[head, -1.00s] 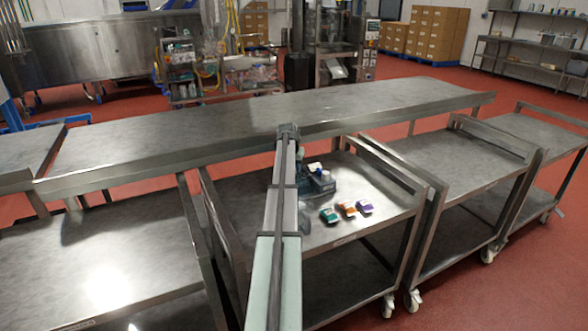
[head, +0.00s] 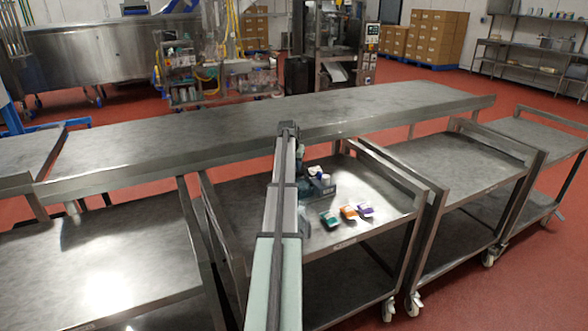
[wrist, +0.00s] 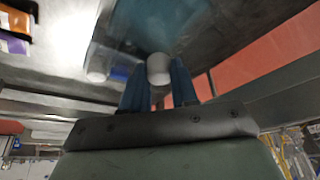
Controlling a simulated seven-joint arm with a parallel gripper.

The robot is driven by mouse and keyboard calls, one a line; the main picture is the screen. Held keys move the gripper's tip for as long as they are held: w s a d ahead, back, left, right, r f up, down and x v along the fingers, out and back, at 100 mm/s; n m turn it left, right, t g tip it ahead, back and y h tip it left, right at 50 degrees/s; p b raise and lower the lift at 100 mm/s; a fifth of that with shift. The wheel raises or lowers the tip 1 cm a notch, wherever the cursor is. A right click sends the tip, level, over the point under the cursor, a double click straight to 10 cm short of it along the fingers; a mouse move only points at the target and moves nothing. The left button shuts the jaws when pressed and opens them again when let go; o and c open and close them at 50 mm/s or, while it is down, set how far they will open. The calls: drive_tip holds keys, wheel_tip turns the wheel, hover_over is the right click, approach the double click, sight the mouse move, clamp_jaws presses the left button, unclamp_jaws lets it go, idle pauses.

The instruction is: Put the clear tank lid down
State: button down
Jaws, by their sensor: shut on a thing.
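In the wrist view, my gripper (wrist: 158,84) has its two blue fingers closed on a round white knob (wrist: 158,68). A see-through bluish sheet, which looks like the clear tank lid (wrist: 160,28), spreads out beyond the knob. Its edges are hard to make out. In the head view, my arm hides the gripper and most of what it holds, over the left part of the middle cart. I cannot tell whether the lid touches the cart top.
The steel cart (head: 385,222) holds a dark tray (head: 321,188) with small bottles, close to my arm. Green (head: 330,220), orange (head: 349,211) and purple (head: 365,209) packs lie in front. A long steel table (head: 380,105) stands behind. The right cart (head: 455,160) is bare.

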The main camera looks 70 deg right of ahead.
drive_tip(key=shift+r, duration=0.55)
drive_tip(key=shift+w+a, duration=0.1)
drive_tip(key=shift+w, duration=0.3)
drive_tip(key=w+a+f+n, duration=0.2)
drive_tip(key=w+a, duration=1)
drive_tip(key=w, duration=0.4)
drive_tip(key=shift+s+a+f+m, duration=0.25)
drive_tip(key=shift+a+f+m, duration=0.1)
drive_tip(key=shift+f, duration=1.4)
drive_tip(key=shift+s+a+f+m, duration=0.2)
drive_tip(key=shift+a+f+m, duration=0.1)
drive_tip(key=shift+f, duration=1.45)
drive_tip(key=shift+s+a+f+m, duration=0.25)
drive_tip(key=shift+f+m, duration=0.1)
drive_tip(key=shift+f, duration=1.4)
drive_tip(key=shift+f, duration=0.15)
